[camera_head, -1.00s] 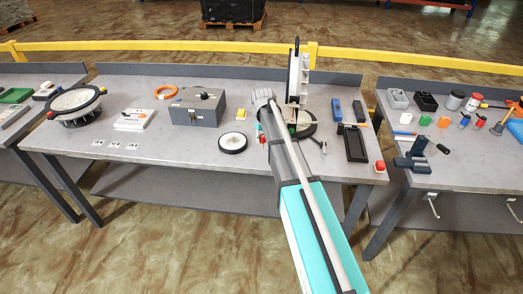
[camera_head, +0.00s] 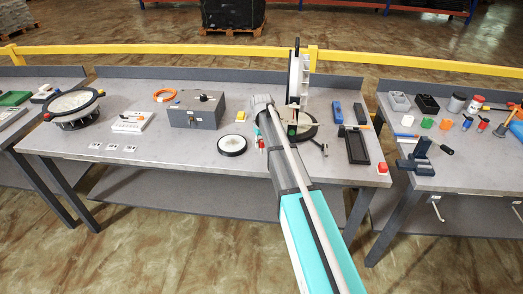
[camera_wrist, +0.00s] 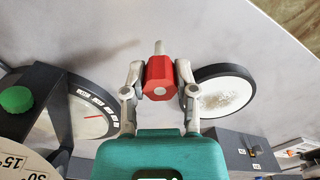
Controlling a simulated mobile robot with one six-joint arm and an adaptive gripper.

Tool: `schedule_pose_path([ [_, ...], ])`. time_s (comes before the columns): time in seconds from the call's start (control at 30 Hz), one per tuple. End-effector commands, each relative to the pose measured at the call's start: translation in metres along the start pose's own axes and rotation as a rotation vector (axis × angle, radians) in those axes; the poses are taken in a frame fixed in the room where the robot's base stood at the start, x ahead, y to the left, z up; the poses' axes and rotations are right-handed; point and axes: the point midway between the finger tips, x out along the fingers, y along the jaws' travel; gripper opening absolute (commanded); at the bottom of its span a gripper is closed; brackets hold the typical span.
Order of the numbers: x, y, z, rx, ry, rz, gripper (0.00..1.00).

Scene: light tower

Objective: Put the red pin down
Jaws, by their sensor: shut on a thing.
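The red pin (camera_wrist: 158,77) has a red hexagonal head and a pale shaft, seen nearly end-on in the wrist view. My gripper (camera_wrist: 159,80) is shut on its head, one finger on each side. In the head view the pin (camera_head: 262,144) is a small red spot beside my arm, above the grey workbench (camera_head: 180,158), mostly hidden by the arm. I cannot tell whether the shaft touches the bench.
A white disc with a black rim (camera_head: 232,145) lies close by. The upright light tower piece (camera_head: 297,90) stands behind my arm on a round base. A grey box (camera_head: 197,109) is further left. A black tray (camera_head: 356,147) is to the right.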

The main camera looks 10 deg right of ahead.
Motion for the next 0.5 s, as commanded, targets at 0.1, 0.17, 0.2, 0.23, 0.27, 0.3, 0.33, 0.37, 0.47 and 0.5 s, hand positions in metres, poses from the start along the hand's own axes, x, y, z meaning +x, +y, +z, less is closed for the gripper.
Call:
schedule_pose_path([
  [0.1,0.014,0.0,0.0,0.0,0.0,0.0,0.0],
  [0.17,0.018,0.0,0.0,0.0,0.0,0.0,0.0],
  [0.2,0.019,0.0,0.0,0.0,0.0,0.0,0.0],
  [0.23,0.02,0.0,0.0,0.0,0.0,0.0,0.0],
  [0.27,0.021,0.0,0.0,0.0,0.0,0.0,0.0],
  [0.3,0.021,0.0,0.0,0.0,0.0,0.0,0.0],
  [0.33,0.021,0.0,0.0,0.0,0.0,0.0,0.0],
  [0.37,0.021,0.0,0.0,0.0,0.0,0.0,0.0],
  [0.47,0.02,0.0,0.0,0.0,0.0,0.0,0.0],
  [0.5,0.02,0.0,0.0,0.0,0.0,0.0,0.0],
])
